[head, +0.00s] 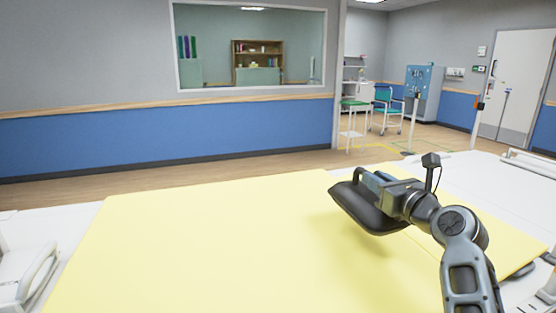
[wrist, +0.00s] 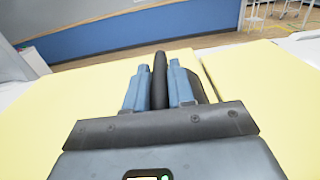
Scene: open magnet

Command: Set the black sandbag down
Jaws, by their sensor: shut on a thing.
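The black sandbag (head: 362,208) hangs at the right-hand part of the yellow pad (head: 190,245) in the head view. My gripper (head: 370,180) is shut on the sandbag's handle. In the wrist view the dark handle (wrist: 159,82) stands between the two blue-grey fingers of my gripper (wrist: 159,85). Part of the sandbag's dark body (wrist: 198,88) shows behind the right finger. The bag looks at or just above the pad; I cannot tell whether its underside touches. My gripper hides much of the bag in the wrist view.
The yellow pad is wide and clear to the left of the bag. A seam (wrist: 205,75) runs along it on the right. White rails (head: 30,275) edge the bed at the left.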

